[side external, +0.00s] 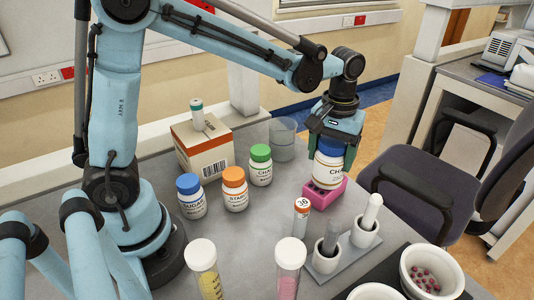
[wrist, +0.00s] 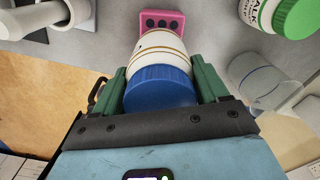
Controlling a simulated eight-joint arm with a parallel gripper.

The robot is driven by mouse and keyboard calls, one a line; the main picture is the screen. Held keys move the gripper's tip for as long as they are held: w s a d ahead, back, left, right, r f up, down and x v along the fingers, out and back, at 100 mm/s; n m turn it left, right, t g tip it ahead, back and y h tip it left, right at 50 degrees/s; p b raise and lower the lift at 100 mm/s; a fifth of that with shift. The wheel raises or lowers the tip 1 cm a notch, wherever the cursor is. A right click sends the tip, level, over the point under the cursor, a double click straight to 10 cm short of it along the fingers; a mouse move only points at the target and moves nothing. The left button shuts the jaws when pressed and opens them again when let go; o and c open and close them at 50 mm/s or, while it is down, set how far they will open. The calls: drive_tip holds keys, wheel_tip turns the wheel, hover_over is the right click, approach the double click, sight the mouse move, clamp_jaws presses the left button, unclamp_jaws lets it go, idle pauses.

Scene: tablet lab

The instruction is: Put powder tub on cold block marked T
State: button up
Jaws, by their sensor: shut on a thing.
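My gripper (side external: 333,140) is shut on a white tub (side external: 327,170) with a blue lid and a label starting "CH". In the wrist view the blue lid (wrist: 160,88) sits between the green fingers of my gripper (wrist: 161,82). The tub is upright, directly over a pink block with holes (side external: 324,193). The pink block also shows beyond the tub in the wrist view (wrist: 160,22). I cannot tell whether the tub's base touches the block. No letter T is readable on the block.
Blue-capped (side external: 191,197), orange-capped (side external: 234,190) and green-capped (side external: 260,166) tubs stand to the left. A clear beaker (side external: 283,140) stands behind. Two mortars with pestles (side external: 327,258) and a capped tube (side external: 300,217) stand in front. A cardboard box (side external: 205,158) is at back left.

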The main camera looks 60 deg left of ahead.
drive_tip(key=o, duration=1.3)
drive_tip(key=shift+f, duration=0.15)
